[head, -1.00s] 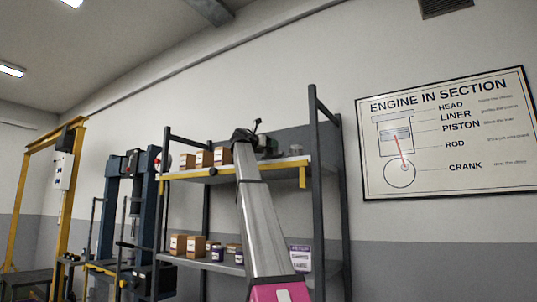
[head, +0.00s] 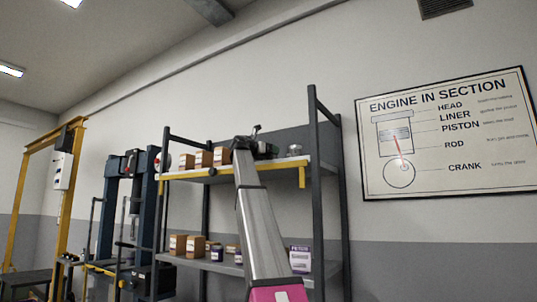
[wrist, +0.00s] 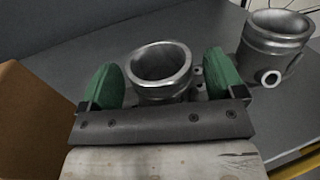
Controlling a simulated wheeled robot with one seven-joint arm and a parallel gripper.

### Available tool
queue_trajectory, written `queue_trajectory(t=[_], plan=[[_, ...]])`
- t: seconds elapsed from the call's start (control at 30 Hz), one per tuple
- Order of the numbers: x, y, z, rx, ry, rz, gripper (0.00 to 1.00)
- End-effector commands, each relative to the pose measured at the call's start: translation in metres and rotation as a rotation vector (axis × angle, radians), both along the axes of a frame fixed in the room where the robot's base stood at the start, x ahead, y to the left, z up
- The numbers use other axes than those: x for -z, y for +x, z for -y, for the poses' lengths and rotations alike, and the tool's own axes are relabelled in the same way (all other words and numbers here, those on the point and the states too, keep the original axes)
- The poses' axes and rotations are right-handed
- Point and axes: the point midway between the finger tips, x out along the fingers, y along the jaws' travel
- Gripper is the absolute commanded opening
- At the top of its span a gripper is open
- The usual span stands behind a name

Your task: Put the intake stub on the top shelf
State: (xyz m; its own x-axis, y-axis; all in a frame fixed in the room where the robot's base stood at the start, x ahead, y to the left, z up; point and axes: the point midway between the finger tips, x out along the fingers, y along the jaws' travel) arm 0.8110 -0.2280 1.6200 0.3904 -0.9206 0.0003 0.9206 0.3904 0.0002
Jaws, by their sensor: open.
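A grey metal tube with a round open mouth and a small lug low on its right side, which looks like the intake stub (wrist: 160,66), stands upright between my fingers in the wrist view. Its lower part is hidden behind the gripper body. It appears to rest on the grey top shelf (wrist: 95,45). My gripper (wrist: 165,82) is open, with one green finger on each side of the tube; a gap shows at the left finger. In the head view my gripper (head: 264,148) is over the top shelf's yellow-edged board (head: 236,174), and the tube cannot be made out there.
A second metal cylinder with a side hole (wrist: 275,45) stands right of my gripper, also visible in the head view (head: 295,150). A cardboard box (wrist: 35,120) is close on the left. A rack post (head: 315,190) stands at right; boxes fill the lower shelf.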

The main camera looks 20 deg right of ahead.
Motion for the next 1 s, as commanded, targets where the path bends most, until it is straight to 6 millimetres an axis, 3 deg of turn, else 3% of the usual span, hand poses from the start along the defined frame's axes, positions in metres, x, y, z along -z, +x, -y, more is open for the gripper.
queue_trajectory(t=[0.17, 0.6, 0.8, 1.0], plan=[[0.001, -0.009, -0.019, -0.001, 0.000, 0.000, 0.88], [0.001, -0.040, -0.094, -0.001, 0.000, 0.000, 0.88], [0.000, -0.046, -0.109, 0.000, 0.000, 0.000, 0.88], [0.000, -0.047, -0.110, 0.001, 0.000, 0.000, 0.88]])
